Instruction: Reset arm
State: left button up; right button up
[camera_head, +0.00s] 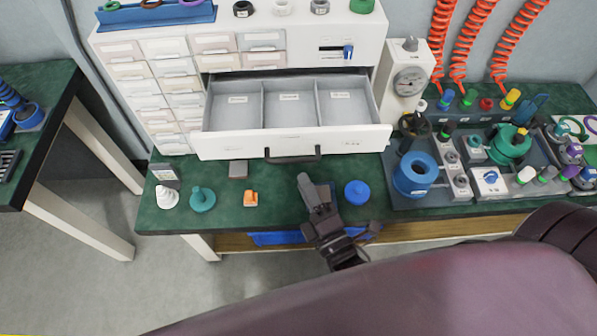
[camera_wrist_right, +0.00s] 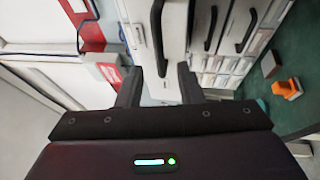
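My right gripper (camera_head: 318,192) shows in the head view over the front edge of the green bench, below the open drawer. In the right wrist view its two dark fingers (camera_wrist_right: 160,85) stand apart with nothing between them, so it is open and empty. Large dark maroon parts of my arm fill the lower right of the head view. My left gripper is not in view.
A white drawer (camera_head: 290,142) is pulled out above the bench, its three compartments empty. A blue round part (camera_head: 357,192), an orange part (camera_head: 250,198), a teal part (camera_head: 202,199) and a white part (camera_head: 166,197) stand on the bench. A crowded grey tray (camera_head: 425,202) lies right.

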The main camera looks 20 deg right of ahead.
jog(key=shift+v, duration=1.15)
jog(key=s+d+f+m+g, duration=0.1)
jog(key=d+f+m+g, duration=0.15)
jog(key=f, duration=0.75)
jog(key=s+d+f+m+g+h, duration=0.1)
jog(key=s+f+m+g, duration=0.15)
jog(key=f, duration=0.75)
jog(key=d+f+m+g, duration=0.15)
jog(key=f+g, duration=0.25)
jog(key=f, duration=0.7)
jog(key=s+d+f+m+g, duration=0.2)
jog(key=s+f+m+g, duration=0.3)
jog(key=s+f, duration=0.4)
jog(key=s+d+f+m+g+h, duration=0.1)
jog(key=s+f+m+g, duration=0.3)
jog(key=s+f, duration=0.5)
jog(key=s+d+m, duration=0.1)
jog(key=s+m, duration=0.1)
jog(key=shift+s+d+f+g, duration=0.15)
jog(key=shift+s+d+g, duration=0.1)
jog(key=shift+d+g, duration=0.15)
jog(key=shift+o, duration=0.4)
jog(key=shift+a, duration=0.1)
